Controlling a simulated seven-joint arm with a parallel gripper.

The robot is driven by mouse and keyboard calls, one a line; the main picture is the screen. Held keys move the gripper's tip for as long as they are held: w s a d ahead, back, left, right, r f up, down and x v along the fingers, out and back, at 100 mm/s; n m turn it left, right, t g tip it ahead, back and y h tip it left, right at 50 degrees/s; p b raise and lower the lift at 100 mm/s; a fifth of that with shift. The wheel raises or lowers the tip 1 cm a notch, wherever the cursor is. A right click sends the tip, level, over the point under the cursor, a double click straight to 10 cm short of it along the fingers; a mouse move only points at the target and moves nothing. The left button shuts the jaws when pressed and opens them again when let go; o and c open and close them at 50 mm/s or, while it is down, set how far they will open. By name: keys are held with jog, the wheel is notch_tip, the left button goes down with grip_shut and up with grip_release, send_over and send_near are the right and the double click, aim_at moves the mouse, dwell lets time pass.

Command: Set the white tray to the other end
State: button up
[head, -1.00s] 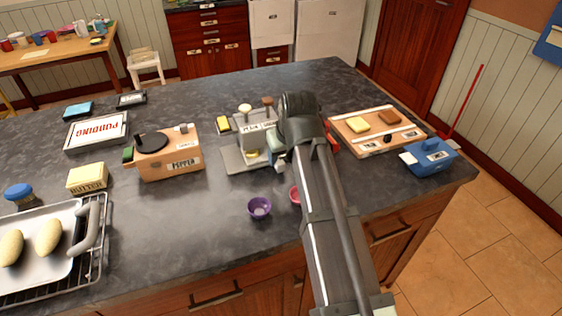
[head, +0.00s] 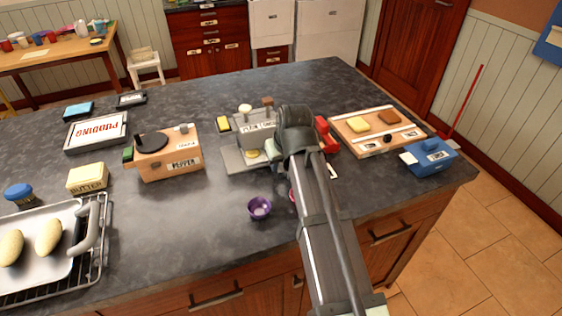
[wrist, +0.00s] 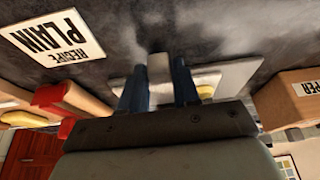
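In the head view my arm hides the fingers. A silvery tray (head: 62,222) with two loaves sits on a rack at left.
The pepper box (head: 165,152) stands left of the stand. A wooden board (head: 367,147) with bread slices and a blue device (head: 428,157) are at right. A purple bowl (head: 259,208) stands in front.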

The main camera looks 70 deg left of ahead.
grip_shut()
jog(key=shift+s, duration=3)
jog(key=shift+o, duration=2.1)
grip_release()
jog(key=shift+r, duration=0.15)
jog(key=v, duration=1.3)
jog(key=shift+d+r, duration=0.2)
